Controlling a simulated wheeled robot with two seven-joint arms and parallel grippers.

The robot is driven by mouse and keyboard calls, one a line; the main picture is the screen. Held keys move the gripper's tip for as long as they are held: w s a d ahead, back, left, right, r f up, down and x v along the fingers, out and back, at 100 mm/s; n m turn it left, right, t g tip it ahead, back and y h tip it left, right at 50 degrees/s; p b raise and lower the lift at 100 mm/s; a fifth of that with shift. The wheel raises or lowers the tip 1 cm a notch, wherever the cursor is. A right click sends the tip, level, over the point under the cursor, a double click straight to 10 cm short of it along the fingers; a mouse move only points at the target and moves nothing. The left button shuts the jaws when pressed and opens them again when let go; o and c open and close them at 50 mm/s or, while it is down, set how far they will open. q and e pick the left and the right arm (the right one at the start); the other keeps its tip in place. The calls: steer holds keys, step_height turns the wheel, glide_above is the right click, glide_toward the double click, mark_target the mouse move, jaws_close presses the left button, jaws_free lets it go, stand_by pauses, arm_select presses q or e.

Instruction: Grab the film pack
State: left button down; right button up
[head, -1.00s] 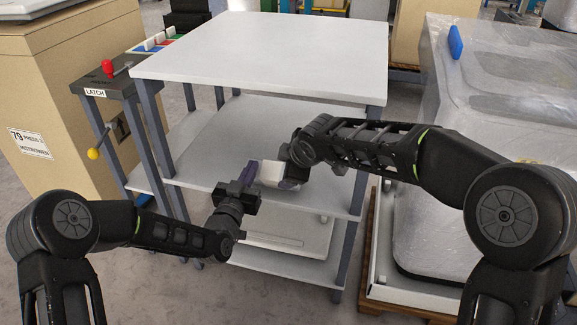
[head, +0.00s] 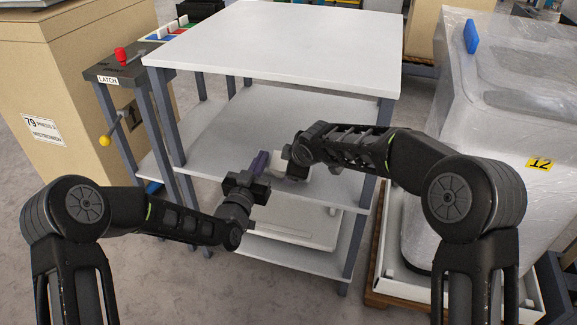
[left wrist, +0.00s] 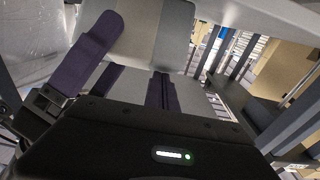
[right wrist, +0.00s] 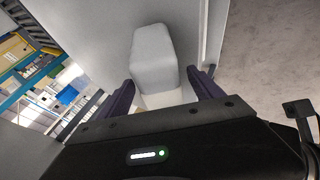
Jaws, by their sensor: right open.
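The film pack, a pale block with rounded edges (right wrist: 152,58), fills the middle of the right wrist view, just beyond and partly between the right fingers. In the head view the pack (head: 279,165) is small and partly hidden, over the middle shelf. My right gripper (right wrist: 161,88) is open, with purple fingers apart on either side of the pack's near end. It does not appear clamped on it. My left gripper (head: 260,163) is beside the pack on its left.
A table (head: 270,50) has its white top above the grippers and a middle shelf (head: 225,135) around them. A lower shelf holds a flat pale case (head: 295,222). A latch stand (head: 115,72) is at left. A wrapped pallet load (head: 500,150) stands close at right.

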arm_select(q)
steer(key=shift+s+a+f, duration=0.15)
steer(key=shift+a+f, duration=0.05)
steer(key=shift+f, duration=0.8)
arm_select(e)
steer(key=shift+x, duration=1.85)
steer(key=shift+c, duration=0.3)
steer(key=shift+s+f, duration=0.1)
jaws_close()
arm_select(q)
steer(key=shift+d+r, duration=0.1)
steer(key=shift+r, duration=0.55)
arm_select(e)
steer(key=shift+f, duration=0.1)
arm_select(q)
steer(key=shift+r, duration=0.1)
